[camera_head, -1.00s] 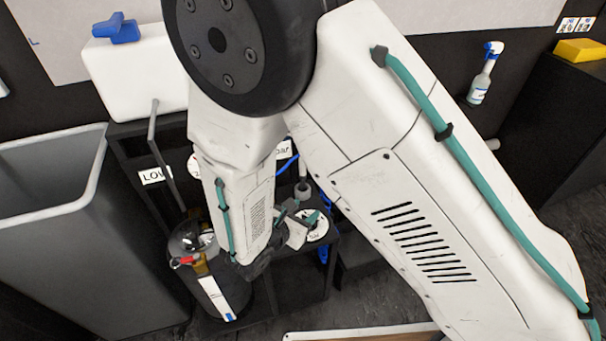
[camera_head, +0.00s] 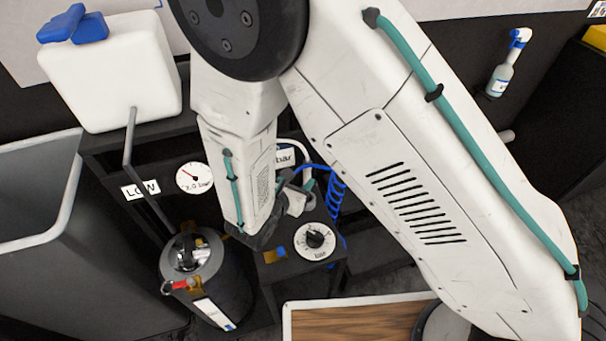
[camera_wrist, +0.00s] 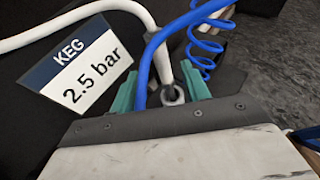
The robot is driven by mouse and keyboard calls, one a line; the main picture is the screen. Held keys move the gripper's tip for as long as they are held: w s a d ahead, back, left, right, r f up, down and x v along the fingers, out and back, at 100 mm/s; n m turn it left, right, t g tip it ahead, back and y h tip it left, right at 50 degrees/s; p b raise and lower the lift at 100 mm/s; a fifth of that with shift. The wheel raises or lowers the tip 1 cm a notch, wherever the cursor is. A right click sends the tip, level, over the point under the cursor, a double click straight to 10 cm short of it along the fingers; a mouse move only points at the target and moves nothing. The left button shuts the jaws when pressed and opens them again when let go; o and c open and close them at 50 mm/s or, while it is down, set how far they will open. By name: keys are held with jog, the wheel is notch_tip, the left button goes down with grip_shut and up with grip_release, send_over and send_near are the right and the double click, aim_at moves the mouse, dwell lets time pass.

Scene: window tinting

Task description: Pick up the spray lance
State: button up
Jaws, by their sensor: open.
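In the wrist view, a pale grey tube-like piece, which looks like part of the spray lance (camera_wrist: 167,66), runs down to a dark ring between my fingers. A white hose curves in from the left beside it. My gripper (camera_wrist: 160,90) is open, with a green finger on each side of this piece. I cannot tell whether either finger touches it. In the head view my gripper (camera_head: 298,195) is small beside the rack, and my own arm hides much of the area. The lance's lower part is hidden.
A blue hose (camera_wrist: 163,45) crosses close in front of my fingers, with blue coils (camera_wrist: 204,48) behind. A "KEG 2.5 bar" sign (camera_wrist: 84,66) is at the left. The head view shows a dark keg (camera_head: 208,275), a dial (camera_head: 314,241) and a white canister (camera_head: 110,75).

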aim_at(310, 170)
jog(key=shift+x, duration=1.15)
jog(key=shift+w+d+f, duration=0.1)
jog(key=shift+w+d, duration=0.05)
jog(key=shift+w, duration=0.15)
jog(key=shift+x, duration=2.25)
jog(key=shift+s, duration=0.1)
grip_shut()
